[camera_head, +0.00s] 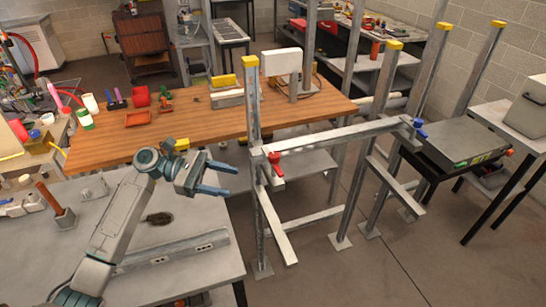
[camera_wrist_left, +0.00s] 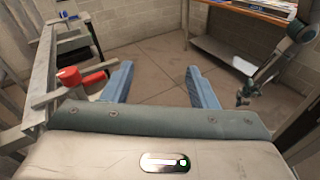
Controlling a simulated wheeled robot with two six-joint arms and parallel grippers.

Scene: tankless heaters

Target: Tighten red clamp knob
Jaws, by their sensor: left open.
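The red clamp knob (camera_head: 276,163) sits on the metal frame, near the joint of an upright post and a crossbar. In the left wrist view the red knob (camera_wrist_left: 93,82) is just left of the left finger, apart from the gap between the fingers. My left gripper (camera_head: 232,181) is open and empty, left of the knob, with its blue fingers pointing toward the frame. In the left wrist view both fingers of my left gripper (camera_wrist_left: 160,82) are spread wide. My right gripper (camera_wrist_left: 243,97) shows small at the right of that view; its jaws are too small to tell.
A blue knob (camera_head: 419,128) is on the frame's right end. Upright posts with yellow caps (camera_head: 250,61) and protruding metal bars (camera_head: 275,225) crowd the knob. A wooden table (camera_head: 195,118) stands behind. A grey bench (camera_head: 200,280) lies below my left arm.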

